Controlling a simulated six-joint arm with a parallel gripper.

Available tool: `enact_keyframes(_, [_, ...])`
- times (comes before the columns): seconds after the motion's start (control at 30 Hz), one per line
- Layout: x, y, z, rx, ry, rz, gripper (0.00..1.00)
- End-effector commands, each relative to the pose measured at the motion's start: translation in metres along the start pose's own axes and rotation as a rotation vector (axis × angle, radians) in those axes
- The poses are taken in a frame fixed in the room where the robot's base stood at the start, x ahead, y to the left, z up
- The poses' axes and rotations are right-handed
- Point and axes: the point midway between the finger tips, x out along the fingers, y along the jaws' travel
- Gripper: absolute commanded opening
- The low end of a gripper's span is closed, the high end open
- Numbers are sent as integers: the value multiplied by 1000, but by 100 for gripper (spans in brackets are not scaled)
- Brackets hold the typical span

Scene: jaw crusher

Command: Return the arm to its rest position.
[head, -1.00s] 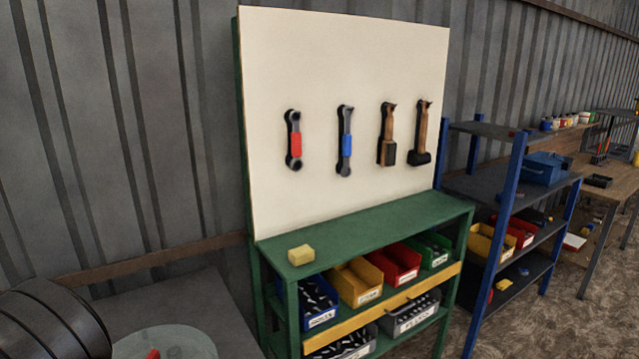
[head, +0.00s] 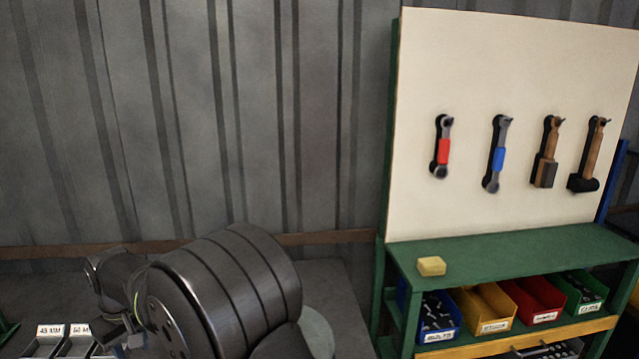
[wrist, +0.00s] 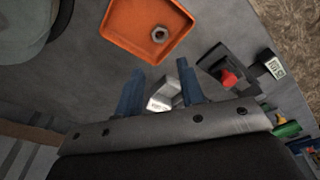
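My gripper (wrist: 160,93) shows in the wrist view with its two blue fingers apart. A pale grey box with a white label (wrist: 163,97) shows between and beyond the fingers, and it looks to be on the surface below, not held. In the head view, dark rounded links of my own arm fill the lower left, and I cannot make out the fingers there.
The wrist view shows an orange tray (wrist: 122,35) holding a hex nut (wrist: 160,34), and a dark item with a red part (wrist: 229,78). In the head view, labelled grey bins (head: 65,343) stand at lower left. A green bench (head: 500,255) with a yellow block (head: 431,266) stands right.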

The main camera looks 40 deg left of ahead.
Motion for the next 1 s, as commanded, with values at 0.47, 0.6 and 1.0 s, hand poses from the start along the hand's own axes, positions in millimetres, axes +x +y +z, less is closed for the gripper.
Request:
enact_keyframes(0.47, [106,-1,4,-1,-13,-3,36])
enact_keyframes(0.6, [112,0,1,-1,-4,-2,36])
enact_keyframes(1.0, [50,32,21,3,-9,0,36])
